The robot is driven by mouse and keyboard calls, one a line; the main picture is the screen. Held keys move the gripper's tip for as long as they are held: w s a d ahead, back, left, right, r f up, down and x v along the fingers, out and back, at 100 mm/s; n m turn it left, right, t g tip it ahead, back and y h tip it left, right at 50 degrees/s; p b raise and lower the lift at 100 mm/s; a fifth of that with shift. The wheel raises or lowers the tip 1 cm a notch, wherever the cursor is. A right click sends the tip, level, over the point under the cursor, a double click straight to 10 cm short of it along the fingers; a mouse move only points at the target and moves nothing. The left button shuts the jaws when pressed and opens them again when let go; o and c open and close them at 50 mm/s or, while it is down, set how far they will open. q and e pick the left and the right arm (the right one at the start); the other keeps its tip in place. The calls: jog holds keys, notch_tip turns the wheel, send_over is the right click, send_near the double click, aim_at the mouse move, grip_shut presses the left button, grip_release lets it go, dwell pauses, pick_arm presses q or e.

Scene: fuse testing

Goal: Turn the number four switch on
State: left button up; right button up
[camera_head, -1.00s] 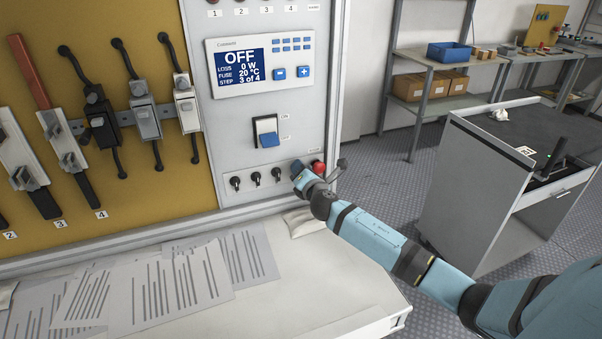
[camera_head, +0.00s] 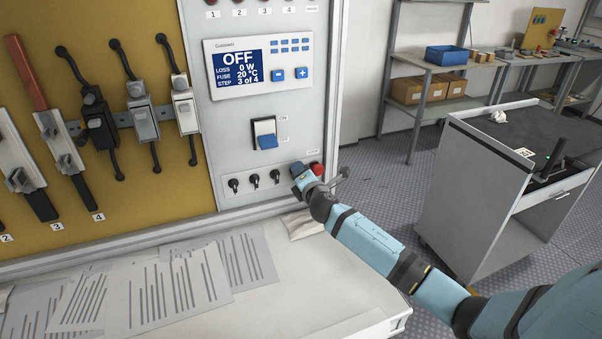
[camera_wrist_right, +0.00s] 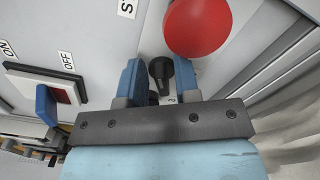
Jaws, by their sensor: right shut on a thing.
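The number four switch is a small black rotary knob (camera_wrist_right: 160,72) on the grey panel, seen in the right wrist view between my gripper's two blue fingers. My right gripper (camera_wrist_right: 157,82) is shut on this knob. In the head view my right gripper (camera_head: 298,172) covers the knob at the right end of the row of switches. The other three black knobs (camera_head: 256,180) show to its left. The knob's exact turn angle is hard to tell. My left gripper is not in view.
A red button (camera_head: 316,169) is close beside my right gripper. Above are a white rocker switch with a blue lower part (camera_head: 266,134) and a display (camera_head: 239,69) reading OFF, step 3 of 4. Papers (camera_head: 165,290) lie on the white table. A grey cart (camera_head: 490,190) stands at right.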

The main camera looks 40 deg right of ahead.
jog(key=o, duration=0.6)
jog(key=v, duration=1.4)
jog(key=shift+w, duration=0.1)
